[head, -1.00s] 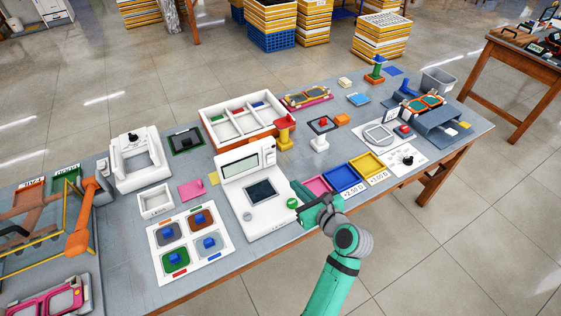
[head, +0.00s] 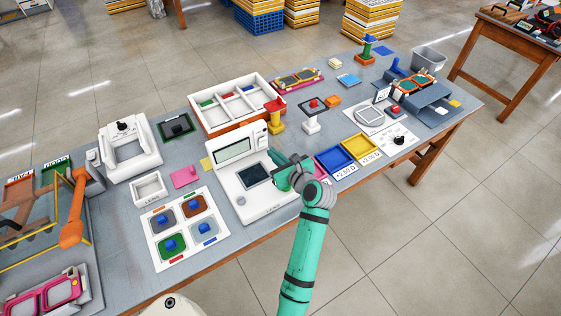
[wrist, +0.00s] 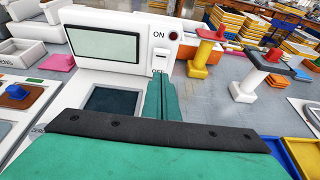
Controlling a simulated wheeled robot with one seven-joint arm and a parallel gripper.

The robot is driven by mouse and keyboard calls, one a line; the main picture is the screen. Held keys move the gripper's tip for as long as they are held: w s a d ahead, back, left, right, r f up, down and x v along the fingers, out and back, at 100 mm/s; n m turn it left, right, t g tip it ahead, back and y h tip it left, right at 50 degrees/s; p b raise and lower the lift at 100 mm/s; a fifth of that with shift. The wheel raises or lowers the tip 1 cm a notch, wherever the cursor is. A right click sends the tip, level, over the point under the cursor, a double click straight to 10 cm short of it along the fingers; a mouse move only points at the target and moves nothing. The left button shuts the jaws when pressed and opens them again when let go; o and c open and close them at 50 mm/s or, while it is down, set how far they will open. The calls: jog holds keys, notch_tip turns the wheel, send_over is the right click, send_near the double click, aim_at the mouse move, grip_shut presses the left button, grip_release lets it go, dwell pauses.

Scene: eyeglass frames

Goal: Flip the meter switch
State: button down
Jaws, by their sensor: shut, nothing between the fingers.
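I cannot tell whether the fingertips touch the meter. In the head view my gripper (head: 279,170) is over the meter's right side.
A yellow-and-red stand (head: 275,118) and a white stand (head: 312,121) rise behind and right of the meter. A blue tray (head: 335,161) and a yellow tray (head: 361,148) lie to the right. A card with coloured pads (head: 186,254) lies at front left.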

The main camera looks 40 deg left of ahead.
aim_at(264, 139)
jog(key=shift+w+a+r, duration=0.2)
jog(key=shift+a+r, duration=0.25)
jog(key=shift+a, duration=0.3)
jog(key=shift+w+a+r, duration=0.15)
jog(key=shift+a+r, duration=0.25)
jog(key=shift+a, duration=0.35)
jog(key=shift+w, duration=0.1)
jog(key=shift+w+a+r, duration=0.1)
jog(key=shift+a+r, duration=0.3)
jog(key=shift+a, duration=0.05)
jog(key=shift+r, duration=0.2)
jog(key=shift+r, duration=0.6)
